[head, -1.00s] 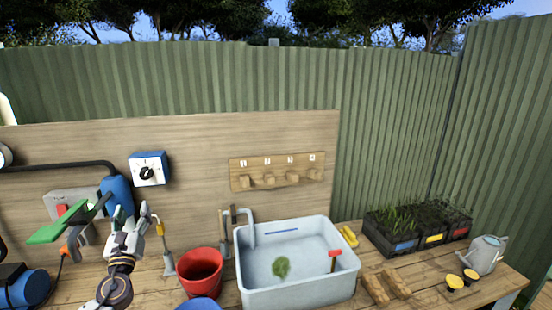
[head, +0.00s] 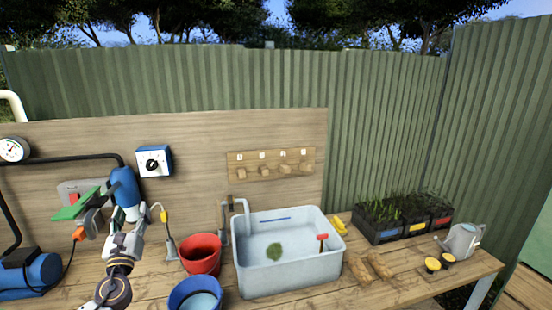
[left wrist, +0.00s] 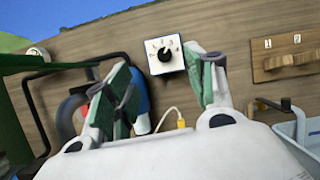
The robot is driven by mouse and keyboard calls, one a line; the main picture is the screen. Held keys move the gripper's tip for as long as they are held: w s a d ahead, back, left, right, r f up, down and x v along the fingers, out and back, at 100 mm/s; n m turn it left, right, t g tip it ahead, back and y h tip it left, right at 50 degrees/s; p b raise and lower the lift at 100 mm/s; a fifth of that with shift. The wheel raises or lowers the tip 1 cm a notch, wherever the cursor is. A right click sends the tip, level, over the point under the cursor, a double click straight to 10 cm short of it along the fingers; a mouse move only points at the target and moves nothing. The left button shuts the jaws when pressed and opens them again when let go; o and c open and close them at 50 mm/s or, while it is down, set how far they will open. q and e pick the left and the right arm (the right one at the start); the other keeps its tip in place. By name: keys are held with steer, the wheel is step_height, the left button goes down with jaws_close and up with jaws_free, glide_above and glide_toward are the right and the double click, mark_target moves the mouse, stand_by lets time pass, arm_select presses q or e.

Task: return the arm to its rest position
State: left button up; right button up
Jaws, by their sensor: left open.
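My left arm comes up from the bottom left of the head view. Its gripper (head: 106,212) is raised above the workbench (head: 150,268), in front of the wooden back board (head: 205,185). In the left wrist view the two fingers (left wrist: 168,75) with green pads are spread apart, with nothing between them. Behind them are the board and the blue-and-white dial box (left wrist: 168,54). The dial box also shows in the head view (head: 153,161), above and right of the gripper. My right gripper is not in view.
A blue pump-like device (head: 125,186) and a red-switched box stand behind the gripper. A red bucket (head: 201,255) and a blue bucket (head: 196,294) are to its right. Beyond are a grey sink (head: 290,277), plant trays (head: 405,234) and a watering can (head: 461,241).

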arm_select(q)
steer(key=s+d+f+n+g+y, duration=0.1)
steer(key=s+d+f+n+g, duration=0.2)
steer(key=s+f+n+g, duration=0.6)
steer(key=s+d+f+n+g, duration=0.25)
steer(key=s+f+n, duration=0.35)
steer(key=f+n, duration=0.65)
steer(key=s+d+f+n+g+h, duration=0.3)
steer(key=s+d+f+n+h, duration=0.1)
steer(key=s+d, duration=0.45)
steer(key=s+d+f+n+g+h, duration=0.3)
steer(key=s+d+f+n+g, duration=0.15)
steer(key=s+d, duration=0.35)
steer(key=s+a+f, duration=0.1)
steer(key=s+f, duration=0.1)
steer(key=f, duration=1.4)
steer(key=s+f, duration=0.2)
steer(key=f, duration=1.5)
steer(key=s+a+f+g, duration=0.1)
steer(key=s+a+f, duration=0.1)
steer(key=s+f, duration=0.7)
steer(key=s+a+f, duration=0.2)
steer(key=s+f, duration=0.8)
steer(key=s, duration=0.3)
steer(key=shift+f+g, duration=0.2)
steer(key=shift+g, duration=0.2)
